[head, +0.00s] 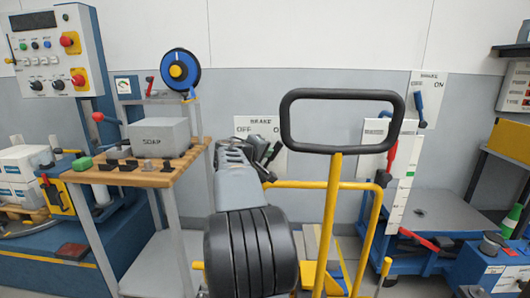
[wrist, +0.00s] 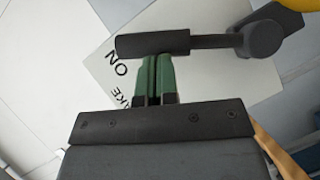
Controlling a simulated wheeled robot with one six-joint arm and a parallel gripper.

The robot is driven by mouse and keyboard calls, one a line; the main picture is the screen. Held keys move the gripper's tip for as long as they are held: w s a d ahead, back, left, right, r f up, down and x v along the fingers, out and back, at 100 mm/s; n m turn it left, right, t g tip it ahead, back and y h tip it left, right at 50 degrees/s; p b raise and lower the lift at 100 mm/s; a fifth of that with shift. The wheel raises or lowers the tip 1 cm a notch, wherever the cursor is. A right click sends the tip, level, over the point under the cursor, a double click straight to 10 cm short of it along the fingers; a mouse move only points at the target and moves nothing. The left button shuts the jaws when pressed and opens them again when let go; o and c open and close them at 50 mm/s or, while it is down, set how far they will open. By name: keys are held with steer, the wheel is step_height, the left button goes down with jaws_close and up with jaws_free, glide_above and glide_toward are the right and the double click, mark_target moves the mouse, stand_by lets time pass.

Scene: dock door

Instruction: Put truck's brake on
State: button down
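A white brake sign (head: 242,125) marked OFF and ON is on the wall behind the yellow truck (head: 333,215) with its black loop handle (head: 340,94). A dark lever (head: 273,154) shows by the sign. In the wrist view the lever's black grip bar (wrist: 152,43) lies across the tips of my gripper (wrist: 154,62), and its arm runs right to a round pivot (wrist: 261,38). The green fingers are close together, with only a thin gap, and are not around the bar. Whether they touch it I cannot tell.
A wooden-topped bench (head: 150,178) with a grey SOAP box (head: 160,137) stands left of my arm. A second sign (head: 425,90) with a blue lever (head: 420,108) is at the right, above a blue cart (head: 430,212). The truck's yellow frame stands close right of my arm.

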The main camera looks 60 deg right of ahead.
steer(key=w+r+p+v, duration=0.1)
steer(key=w+v, duration=0.1)
steer(key=v, duration=1.1)
steer(key=shift+w+d+r+p, duration=0.15)
steer(key=shift+d+r+p, duration=0.1)
steer(key=shift+r+p, duration=0.05)
steer(key=shift+r, duration=0.1)
